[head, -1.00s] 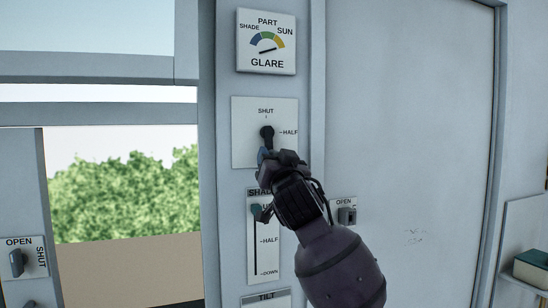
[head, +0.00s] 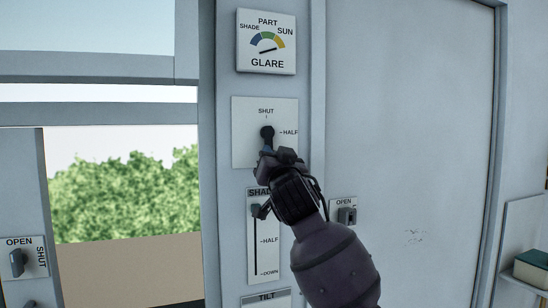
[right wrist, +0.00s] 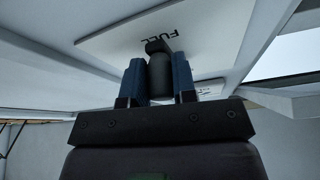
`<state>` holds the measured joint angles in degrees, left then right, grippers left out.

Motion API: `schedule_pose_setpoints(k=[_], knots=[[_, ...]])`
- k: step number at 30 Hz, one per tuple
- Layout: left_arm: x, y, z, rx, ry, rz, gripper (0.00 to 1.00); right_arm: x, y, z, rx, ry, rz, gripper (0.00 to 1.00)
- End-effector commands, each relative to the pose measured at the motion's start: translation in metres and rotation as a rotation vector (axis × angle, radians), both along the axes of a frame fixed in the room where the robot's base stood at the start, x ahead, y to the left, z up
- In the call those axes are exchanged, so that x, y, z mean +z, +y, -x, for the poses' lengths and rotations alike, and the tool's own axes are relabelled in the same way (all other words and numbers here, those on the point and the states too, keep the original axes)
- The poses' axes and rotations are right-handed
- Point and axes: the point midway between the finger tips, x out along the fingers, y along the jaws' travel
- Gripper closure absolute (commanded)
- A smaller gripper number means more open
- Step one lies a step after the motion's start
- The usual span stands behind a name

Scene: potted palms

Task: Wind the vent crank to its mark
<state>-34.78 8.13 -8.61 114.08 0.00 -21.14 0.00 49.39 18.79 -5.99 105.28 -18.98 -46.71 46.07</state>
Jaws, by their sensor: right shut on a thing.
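The vent crank (head: 267,132) is a dark hub and arm on a white plate (head: 244,118). The plate reads SHUT at top and HALF at right. The crank arm points downward from its hub. My right gripper (head: 266,152) is at the crank's lower end and covers the lower plate. In the right wrist view, the blue fingers (right wrist: 158,82) are shut on the crank's dark grip (right wrist: 158,68), one on each side. The word FULL shows on the plate (right wrist: 220,40) there. My left gripper is not in view.
A GLARE dial (head: 266,42) sits above the plate, its needle low. Below is a SHADE slider (head: 256,240), partly behind my arm. An OPEN switch (head: 346,215) is right of my wrist. Another OPEN/SHUT switch (head: 18,262) is at far left.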

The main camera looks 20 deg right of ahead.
Motion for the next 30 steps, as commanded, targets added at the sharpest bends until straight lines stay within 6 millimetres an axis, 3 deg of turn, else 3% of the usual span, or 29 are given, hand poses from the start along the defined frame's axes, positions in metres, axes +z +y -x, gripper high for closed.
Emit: schedule_pose_setpoints(k=[17, 18, 21, 30], knots=[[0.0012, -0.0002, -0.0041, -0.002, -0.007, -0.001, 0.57, 0.0005, 0.0036, 0.0004, 0.003, 0.000, -0.061, 0.98], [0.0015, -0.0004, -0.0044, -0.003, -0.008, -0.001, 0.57, 0.0006, 0.0035, 0.0005, 0.003, 0.000, -0.061, 0.68], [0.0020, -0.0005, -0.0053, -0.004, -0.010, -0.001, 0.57, 0.0005, 0.0035, 0.0004, 0.002, 0.001, -0.061, 0.53], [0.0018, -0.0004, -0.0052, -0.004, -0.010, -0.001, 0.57, 0.0000, 0.0032, 0.0007, 0.002, 0.002, -0.060, 0.50]])
